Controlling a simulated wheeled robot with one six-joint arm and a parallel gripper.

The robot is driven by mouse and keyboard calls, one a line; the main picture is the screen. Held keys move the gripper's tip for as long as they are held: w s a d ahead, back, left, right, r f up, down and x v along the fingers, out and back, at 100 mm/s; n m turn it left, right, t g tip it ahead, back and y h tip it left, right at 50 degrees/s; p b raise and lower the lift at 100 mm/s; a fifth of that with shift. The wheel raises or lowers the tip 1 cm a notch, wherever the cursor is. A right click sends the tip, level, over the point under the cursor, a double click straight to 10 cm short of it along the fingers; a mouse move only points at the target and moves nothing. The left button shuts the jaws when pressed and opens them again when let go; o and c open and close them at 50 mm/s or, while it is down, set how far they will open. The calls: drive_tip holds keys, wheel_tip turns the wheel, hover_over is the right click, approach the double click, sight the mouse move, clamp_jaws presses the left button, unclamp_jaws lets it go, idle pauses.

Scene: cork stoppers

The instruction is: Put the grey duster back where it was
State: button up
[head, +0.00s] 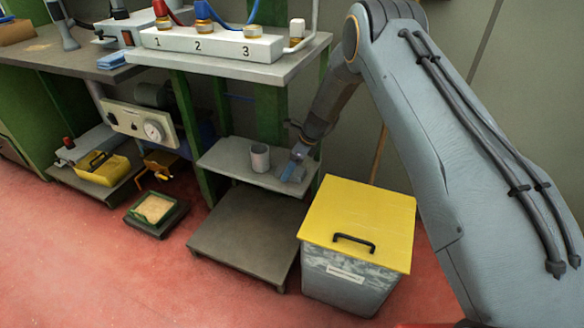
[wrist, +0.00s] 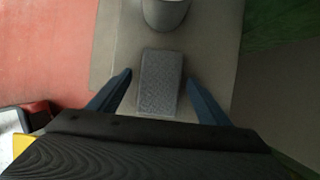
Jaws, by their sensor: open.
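The grey duster (wrist: 160,82) is a small speckled grey block. In the wrist view it lies on the grey shelf (wrist: 118,45), just below a grey cup. My gripper (wrist: 159,76) is open, with one blue finger on each side of the duster and a visible gap on both sides. In the head view my gripper (head: 292,167) reaches down to the right end of the small grey shelf (head: 230,153), under the upper bench. There the fingers largely hide the duster.
The grey cup (head: 260,157) stands on the shelf close to my gripper; it also shows in the wrist view (wrist: 165,12). A bin with a yellow lid (head: 360,215) stands at the right, below the arm. The upper bench (head: 235,68) overhangs the shelf. A lower platform (head: 245,235) is bare.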

drive_tip(key=p+v, duration=0.1)
drive_tip(key=v, duration=1.1)
drive_tip(key=shift+a, duration=0.1)
